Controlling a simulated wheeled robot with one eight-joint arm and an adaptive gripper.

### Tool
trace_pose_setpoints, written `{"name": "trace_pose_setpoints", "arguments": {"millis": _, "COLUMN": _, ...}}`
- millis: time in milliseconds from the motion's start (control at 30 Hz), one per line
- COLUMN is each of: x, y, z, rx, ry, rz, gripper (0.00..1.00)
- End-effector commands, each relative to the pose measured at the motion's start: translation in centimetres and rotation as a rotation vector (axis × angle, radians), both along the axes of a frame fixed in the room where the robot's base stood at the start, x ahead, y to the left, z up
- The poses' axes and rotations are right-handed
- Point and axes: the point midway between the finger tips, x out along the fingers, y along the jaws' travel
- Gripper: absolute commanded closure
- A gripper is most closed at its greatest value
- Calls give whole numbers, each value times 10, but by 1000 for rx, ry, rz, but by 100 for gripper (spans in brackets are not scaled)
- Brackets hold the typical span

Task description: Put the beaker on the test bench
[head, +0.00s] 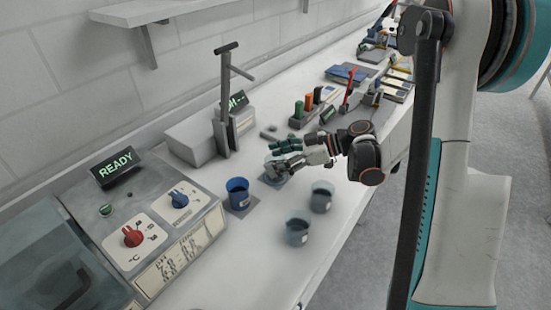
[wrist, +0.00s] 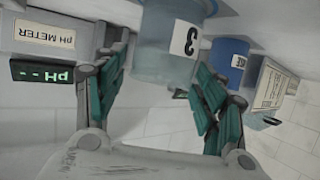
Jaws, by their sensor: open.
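A clear grey-blue beaker (head: 274,176) stands on the bench, partly hidden by my gripper (head: 283,156) in the head view. In the wrist view this beaker (wrist: 165,62), labelled 3, shows between and beyond the green fingers of my gripper (wrist: 158,92). The fingers are apart, one to each side of it; I cannot tell whether they touch it. A blue beaker (head: 238,193) stands to its left on a dark mat and also shows in the wrist view (wrist: 227,62). Two more greyish beakers (head: 321,198) (head: 297,232) stand nearer the front edge of the white bench (head: 245,262).
A pH meter (head: 238,112) with an upright stand (head: 225,105) is behind my gripper. The washer's control panel (head: 150,225), with a READY display (head: 117,166), fills the left. A rack of coloured items (head: 308,108) stands farther along. Clear bench lies around the front beakers.

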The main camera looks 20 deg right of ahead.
Motion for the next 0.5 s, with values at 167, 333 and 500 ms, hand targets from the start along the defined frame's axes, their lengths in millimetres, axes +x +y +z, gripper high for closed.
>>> {"name": "trace_pose_setpoints", "arguments": {"millis": 167, "x": -12, "y": -30, "z": 16, "rx": 0, "ry": 0, "rz": -5, "gripper": 35}}
{"name": "trace_pose_setpoints", "arguments": {"millis": 333, "x": -26, "y": -61, "z": 30, "rx": 0, "ry": 1, "rz": -5, "gripper": 35}}
{"name": "trace_pose_setpoints", "arguments": {"millis": 500, "x": -36, "y": -83, "z": 39, "rx": 0, "ry": -1, "rz": -4, "gripper": 35}}
